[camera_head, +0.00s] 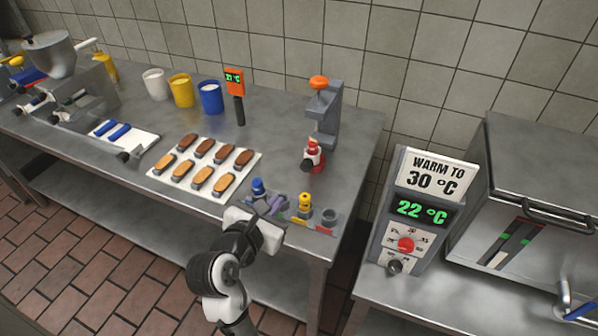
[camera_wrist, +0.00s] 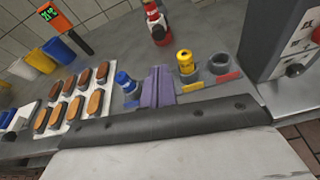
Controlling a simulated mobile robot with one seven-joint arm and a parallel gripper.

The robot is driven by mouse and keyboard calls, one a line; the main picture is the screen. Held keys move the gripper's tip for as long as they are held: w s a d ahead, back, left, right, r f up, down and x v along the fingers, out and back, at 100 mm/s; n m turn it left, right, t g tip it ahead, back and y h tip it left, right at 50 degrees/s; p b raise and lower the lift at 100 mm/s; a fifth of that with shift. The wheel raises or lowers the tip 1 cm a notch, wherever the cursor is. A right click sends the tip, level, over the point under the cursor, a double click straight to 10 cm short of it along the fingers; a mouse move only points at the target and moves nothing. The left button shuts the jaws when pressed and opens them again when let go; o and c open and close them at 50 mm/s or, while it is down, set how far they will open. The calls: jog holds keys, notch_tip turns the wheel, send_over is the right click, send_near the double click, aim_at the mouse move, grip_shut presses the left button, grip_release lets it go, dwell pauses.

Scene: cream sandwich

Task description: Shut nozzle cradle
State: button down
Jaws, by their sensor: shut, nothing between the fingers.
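A grey stand (camera_head: 328,120) with an orange knob stands at the right of the bench. At its foot is a red and white piece (camera_head: 313,155) with a dark round end; it also shows in the wrist view (camera_wrist: 155,22). I take this to be the nozzle cradle, but cannot tell whether it is open or shut. My gripper (camera_head: 272,203) is shut and empty, low over the front edge of the bench, apart from the stand. Its purple fingers (camera_wrist: 158,88) lie between a blue nozzle (camera_wrist: 126,82) and a yellow nozzle (camera_wrist: 185,61).
A grey socket (camera_wrist: 220,62) sits right of the yellow nozzle. A white tray (camera_head: 160,190) of several brown and tan sandwiches lies left of my gripper. An orange thermometer (camera_head: 235,82) reads 22 °C behind. A warmer control (camera_head: 410,210) stands right, past a gap.

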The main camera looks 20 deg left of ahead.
aim_at(306, 162)
jog(key=w+f+n+b, duration=0.1)
jog(key=b, duration=0.3)
jog(key=w+b, duration=0.1)
jog(key=b, duration=0.3)
jog(key=shift+w+f, duration=0.15)
jog(key=x, duration=0.3)
jog(key=r+p+x, duration=0.1)
jog(key=x, duration=0.3)
jog(key=p+x, duration=0.1)
jog(key=x, duration=0.3)
jog(key=shift+w+r, duration=0.3)
jog(key=shift+r, duration=0.05)
jog(key=shift+w+d+r+p, duration=0.1)
jog(key=shift+w+p, duration=0.4)
jog(key=shift+w, duration=0.3)
jog(key=shift+w+d+r+p, duration=0.1)
jog(key=shift+w+p, duration=0.35)
jog(key=shift+w, duration=0.35)
